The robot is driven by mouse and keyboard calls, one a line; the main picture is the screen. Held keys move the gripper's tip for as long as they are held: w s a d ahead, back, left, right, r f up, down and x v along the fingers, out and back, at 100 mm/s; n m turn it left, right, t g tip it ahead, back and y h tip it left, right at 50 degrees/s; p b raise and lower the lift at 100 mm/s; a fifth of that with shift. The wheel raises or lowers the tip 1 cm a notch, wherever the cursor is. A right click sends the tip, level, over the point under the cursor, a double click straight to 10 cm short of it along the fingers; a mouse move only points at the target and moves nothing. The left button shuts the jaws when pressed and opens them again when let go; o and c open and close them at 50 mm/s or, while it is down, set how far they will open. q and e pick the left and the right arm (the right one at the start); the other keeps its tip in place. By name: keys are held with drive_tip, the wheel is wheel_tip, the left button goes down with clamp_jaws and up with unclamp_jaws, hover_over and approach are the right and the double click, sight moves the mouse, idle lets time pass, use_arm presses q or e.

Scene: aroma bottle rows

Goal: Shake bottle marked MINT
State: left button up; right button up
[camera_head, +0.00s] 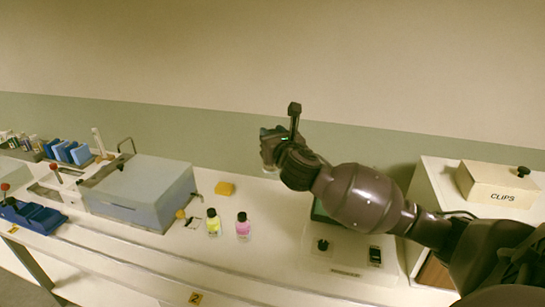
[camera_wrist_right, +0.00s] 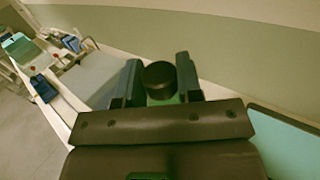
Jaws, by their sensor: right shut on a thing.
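My right gripper (camera_head: 268,148) is raised above the back of the bench, near the wall. In the right wrist view the right gripper (camera_wrist_right: 159,84) is shut on a bottle with a round dark cap (camera_wrist_right: 159,76); a little green shows below the cap. The held bottle's label is hidden, so I cannot read its name. Two more bottles stand upright on the bench: a yellow-green one (camera_head: 213,222) and a pink one (camera_head: 242,226), both with dark caps. Their labels are too small to read. My left gripper is not in view.
A device with a dark knob (camera_head: 322,245) sits to the right. A CLIPS box (camera_head: 497,186) is at far right. Blue racks (camera_head: 70,152) are at far left.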

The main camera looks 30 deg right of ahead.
drive_tip(key=shift+f, duration=3.5)
drive_tip(key=shift+a+r, duration=0.1)
drive_tip(key=shift+r, duration=0.05)
